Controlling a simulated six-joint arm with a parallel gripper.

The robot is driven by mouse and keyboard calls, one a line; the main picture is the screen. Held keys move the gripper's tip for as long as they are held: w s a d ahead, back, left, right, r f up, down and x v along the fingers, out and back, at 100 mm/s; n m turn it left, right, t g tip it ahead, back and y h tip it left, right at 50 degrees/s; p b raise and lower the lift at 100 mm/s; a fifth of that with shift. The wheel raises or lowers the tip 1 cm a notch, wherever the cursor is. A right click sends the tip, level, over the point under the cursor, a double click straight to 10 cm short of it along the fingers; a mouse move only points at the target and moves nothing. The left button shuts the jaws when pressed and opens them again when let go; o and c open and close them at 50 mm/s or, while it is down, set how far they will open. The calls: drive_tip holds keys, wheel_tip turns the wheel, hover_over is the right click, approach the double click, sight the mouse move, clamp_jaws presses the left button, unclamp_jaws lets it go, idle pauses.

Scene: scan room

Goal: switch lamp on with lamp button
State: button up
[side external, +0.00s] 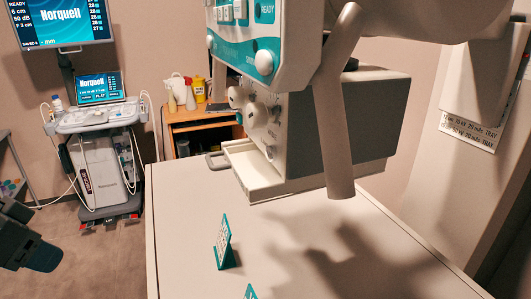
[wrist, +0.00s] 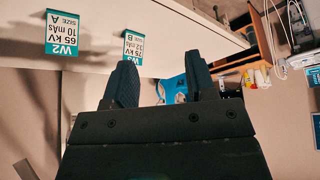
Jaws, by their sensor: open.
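In the side external view the grey-white lamp housing (side external: 350,120) hangs over the table. Its left-facing front carries round knobs (side external: 257,115) and smaller controls; I cannot tell which one is the lamp button. A teal-framed control panel (side external: 264,62) with several keys and a "READY" label sits above it. Whether the lamp is lit is not clear. My gripper (wrist: 160,72) shows in the wrist view, its two dark fingers apart with nothing held between them. The housing cannot be made out in the wrist view, so the gap to it is unclear.
A pale table (side external: 185,225) lies below, with a teal-framed card stand (side external: 222,243) on it. A thick grey handle (side external: 335,110) hangs beside the housing. An ultrasound cart (side external: 100,150) stands left.

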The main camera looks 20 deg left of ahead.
clamp_jaws()
idle(1.0)
